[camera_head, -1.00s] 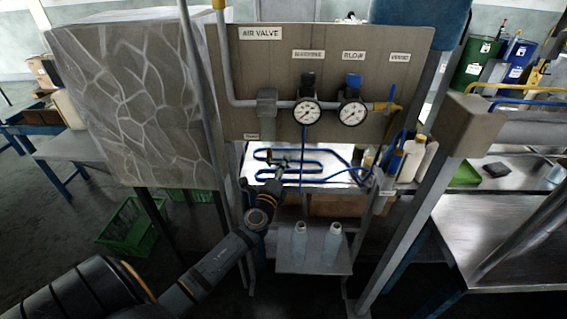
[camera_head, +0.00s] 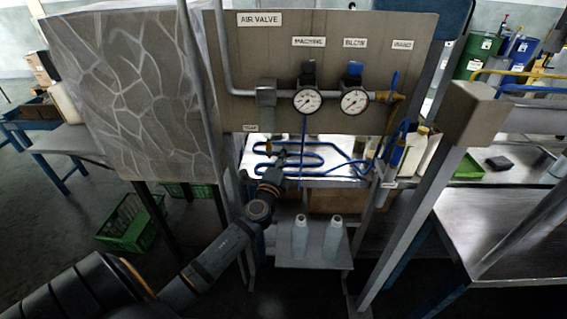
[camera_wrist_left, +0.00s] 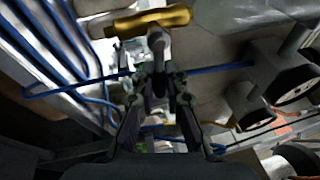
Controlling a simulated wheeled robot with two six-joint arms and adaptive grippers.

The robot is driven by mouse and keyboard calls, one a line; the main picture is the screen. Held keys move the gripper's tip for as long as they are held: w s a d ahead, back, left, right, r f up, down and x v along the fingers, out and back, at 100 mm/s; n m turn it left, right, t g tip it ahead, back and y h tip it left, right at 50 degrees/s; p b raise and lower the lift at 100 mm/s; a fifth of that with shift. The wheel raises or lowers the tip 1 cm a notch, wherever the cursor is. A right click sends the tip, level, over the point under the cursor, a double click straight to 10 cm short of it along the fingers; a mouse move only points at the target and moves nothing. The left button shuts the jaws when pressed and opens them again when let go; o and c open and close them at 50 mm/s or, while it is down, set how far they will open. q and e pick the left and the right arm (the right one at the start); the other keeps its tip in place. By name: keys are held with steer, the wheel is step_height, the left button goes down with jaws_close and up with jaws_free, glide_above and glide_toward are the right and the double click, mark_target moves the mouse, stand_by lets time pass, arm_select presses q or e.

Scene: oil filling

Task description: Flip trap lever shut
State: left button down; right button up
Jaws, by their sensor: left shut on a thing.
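The grey trap (camera_head: 266,96) hangs on the left of the valve panel, above a small label, with its bowl pointing down. My left gripper (camera_head: 281,158) is below the trap, in front of the blue tubing. In the left wrist view the left gripper (camera_wrist_left: 160,88) has its fingers close together around a grey piece, which looks like the trap lever (camera_wrist_left: 157,42). That piece meets a brass fitting (camera_wrist_left: 152,20) just beyond the fingertips. The fingers hide the lever's lower end, and its exact angle is hard to tell. My right gripper is in neither view.
Two gauges (camera_head: 307,101) and (camera_head: 355,102) are right of the trap. Blue tubing (camera_head: 322,163) lies on the bench behind the gripper. Two pale bottles (camera_head: 300,236) and (camera_head: 334,238) stand on a low shelf (camera_head: 313,263). Metal posts (camera_head: 404,222) flank the panel.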

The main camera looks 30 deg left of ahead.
arm_select(q)
steer(key=shift+r+n+y+b, duration=0.3)
steer(key=shift+n+b, duration=0.15)
steer(key=shift+n, duration=0.45)
steer(key=c, duration=1.4)
jaws_free()
steer(key=v, duration=1.2)
steer(key=shift+f, duration=0.2)
